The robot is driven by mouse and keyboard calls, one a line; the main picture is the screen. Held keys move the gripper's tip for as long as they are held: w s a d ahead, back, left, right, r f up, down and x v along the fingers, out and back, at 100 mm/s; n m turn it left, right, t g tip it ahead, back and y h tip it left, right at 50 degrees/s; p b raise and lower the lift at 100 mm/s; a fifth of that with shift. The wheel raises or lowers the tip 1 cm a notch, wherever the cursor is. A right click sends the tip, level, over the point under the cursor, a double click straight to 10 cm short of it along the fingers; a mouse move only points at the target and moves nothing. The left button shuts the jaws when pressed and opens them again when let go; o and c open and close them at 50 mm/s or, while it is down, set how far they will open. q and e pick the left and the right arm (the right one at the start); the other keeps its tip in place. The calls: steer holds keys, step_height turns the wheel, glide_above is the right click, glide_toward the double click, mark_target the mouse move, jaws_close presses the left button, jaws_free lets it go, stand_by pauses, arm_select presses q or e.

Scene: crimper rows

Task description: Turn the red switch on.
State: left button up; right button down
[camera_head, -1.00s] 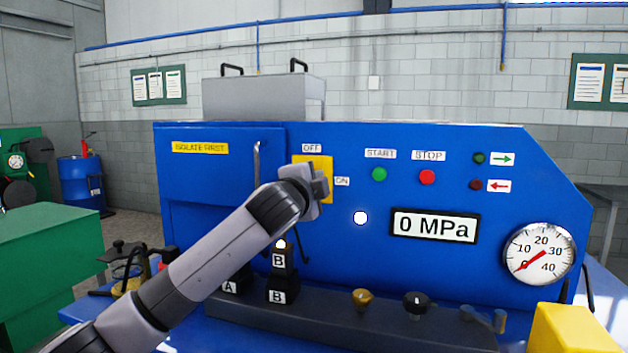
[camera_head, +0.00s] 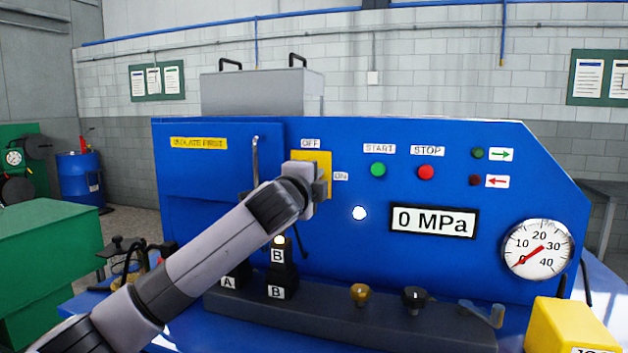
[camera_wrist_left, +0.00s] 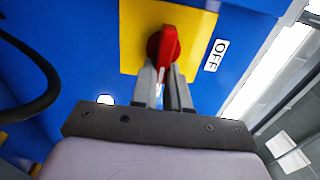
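The red switch (camera_wrist_left: 167,48) sits on a yellow plate (camera_wrist_left: 130,38) on the blue panel. In the head view the plate (camera_head: 323,159) has an OFF label (camera_head: 310,143) above it and an ON label (camera_head: 341,176) at its right. My left gripper (camera_head: 320,190) is in front of the plate and hides the switch there. In the left wrist view its fingers (camera_wrist_left: 164,76) are close together, one on each side of the red handle, and appear shut on it. I cannot tell exactly which label the handle points to. My right gripper is not in view.
Green START (camera_head: 378,170) and red STOP (camera_head: 426,172) buttons are to the right. The display (camera_head: 433,221) reads 0 MPa. A curved black handle or cable (camera_wrist_left: 45,85) is near the gripper at left.

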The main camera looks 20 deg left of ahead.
arm_select(q)
steer(key=o, duration=0.4)
steer(key=shift+s, duration=0.1)
steer(key=shift+s+a+f+b, duration=0.1)
steer(key=shift+s+b, duration=0.4)
steer(key=shift+s, duration=1.25)
steer(key=shift+s+a+b, duration=0.1)
steer(key=shift+s+b, duration=0.4)
steer(key=shift+s, duration=1.25)
steer(key=shift+d, duration=0.1)
